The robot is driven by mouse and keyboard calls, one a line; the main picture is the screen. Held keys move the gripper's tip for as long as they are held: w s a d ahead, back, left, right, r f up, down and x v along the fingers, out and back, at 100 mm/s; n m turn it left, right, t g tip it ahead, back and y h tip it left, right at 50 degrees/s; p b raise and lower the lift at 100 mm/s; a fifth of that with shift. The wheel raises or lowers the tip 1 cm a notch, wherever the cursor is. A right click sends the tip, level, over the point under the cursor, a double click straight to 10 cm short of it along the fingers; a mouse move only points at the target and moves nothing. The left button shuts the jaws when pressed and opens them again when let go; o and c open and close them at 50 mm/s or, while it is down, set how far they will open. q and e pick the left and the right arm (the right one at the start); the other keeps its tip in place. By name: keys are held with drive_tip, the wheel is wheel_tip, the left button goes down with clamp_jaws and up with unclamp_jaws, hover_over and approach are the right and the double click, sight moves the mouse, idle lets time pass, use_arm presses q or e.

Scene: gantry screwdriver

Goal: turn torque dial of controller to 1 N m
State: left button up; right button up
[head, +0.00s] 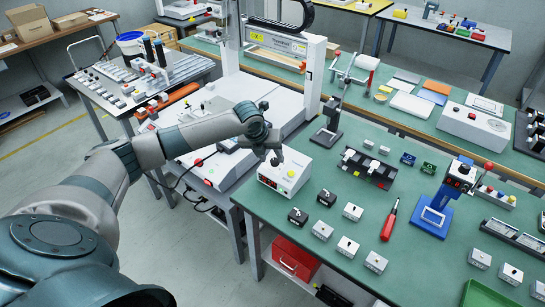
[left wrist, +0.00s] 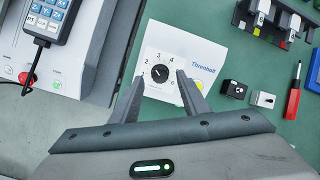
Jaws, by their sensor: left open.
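The controller (head: 287,171) is a white box with a red lit display, standing at the left end of the green bench. In the left wrist view the white controller top (left wrist: 208,50) carries the word "Threnholt". Its round black torque dial (left wrist: 160,73) is ringed by numbers; I cannot read the dial's setting for certain. My left gripper (head: 275,157) is over the controller. In the left wrist view my left gripper (left wrist: 160,78) is open, with one finger on each side of the dial. Whether the fingers touch the dial cannot be told. My right gripper is not in view.
A grey-white machine (head: 215,160) with a keypad (left wrist: 54,18) and a red button stands close left of the controller. Black and white small blocks (head: 298,216), a red screwdriver (head: 390,220) and a black rack (head: 368,168) lie to the right. Green bench surface is clear between them.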

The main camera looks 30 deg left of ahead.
use_arm(q)
drive_tip(key=shift+x, duration=1.05)
drive_tip(key=shift+c, duration=0.4)
clamp_jaws()
drive_tip(key=shift+r+n+p, duration=0.1)
drive_tip(key=shift+n+p, duration=0.2)
drive_tip(key=shift+p, duration=0.05)
